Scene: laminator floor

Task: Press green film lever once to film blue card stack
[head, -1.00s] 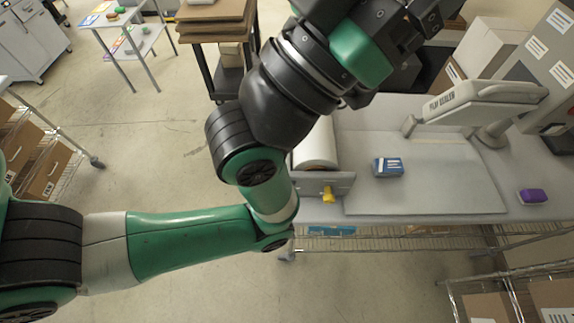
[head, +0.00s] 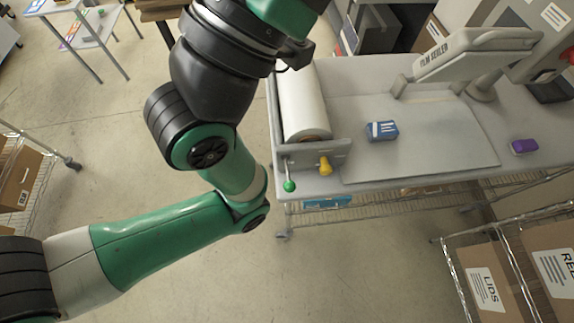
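The green film lever (head: 289,185) is a thin rod with a green ball tip, at the front left corner of the film roll holder. The blue card stack (head: 382,131) lies on the grey work mat of the film sealer (head: 480,52), right of the white film roll (head: 303,102). No film shows over the stack. My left arm comes in from the left and bends up past the top edge, left of the lever. Its gripper is out of view. My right gripper is not in view either.
A purple item (head: 524,146) lies on the right of the bench. Wire shelves with boxes (head: 485,290) stand at the lower right. The floor in front of the bench is clear.

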